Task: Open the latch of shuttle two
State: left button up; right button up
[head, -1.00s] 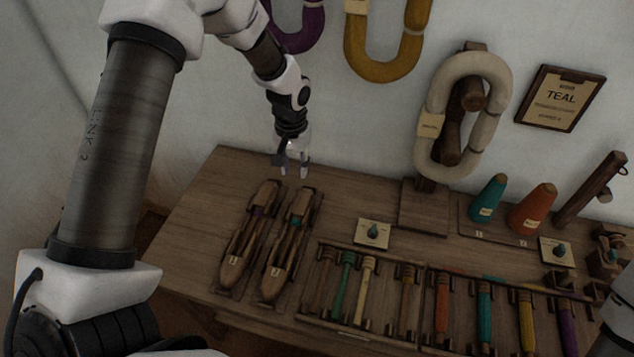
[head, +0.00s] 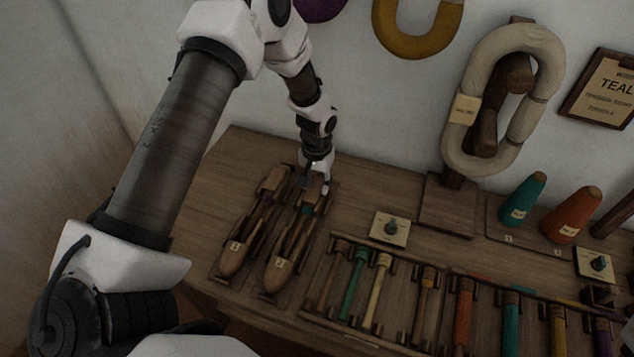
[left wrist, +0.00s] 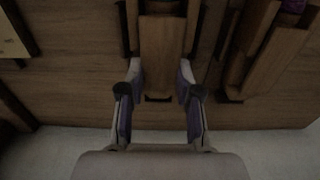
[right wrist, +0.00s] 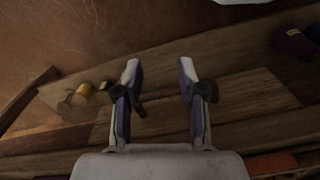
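Two wooden shuttles lie side by side on the bench. The right one, apparently shuttle two (head: 284,255), has a small pale label that is hard to read, and a teal spot inside. The left shuttle (head: 236,250) lies beside it. My left gripper (head: 318,186) is at the far end of the right shuttle. In the left wrist view, my left gripper (left wrist: 160,80) is open, with its fingers on either side of a wooden block end (left wrist: 160,60) of that shuttle. I cannot tell if they touch it. My right gripper (right wrist: 160,75) is open and empty.
A rack of coloured bobbins (head: 385,262) stands right of the shuttles. Bare bench lies left of the shuttles.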

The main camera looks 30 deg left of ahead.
pick_arm(q)
grip_shut()
jog(key=shift+s+r, duration=0.1)
jog(key=n+p, duration=0.2)
jog(key=p, duration=0.1)
jog(key=shift+r+n, duration=0.2)
jog(key=shift+n, duration=0.1)
jog(key=n+p, duration=0.9)
jog(key=n, duration=0.1)
jog(key=n+p, duration=0.3)
jog(key=shift+f, duration=0.1)
jog(key=shift+f+n+p, duration=0.15)
jog(key=shift+n+p, duration=0.65)
jog(key=shift+n, duration=0.4)
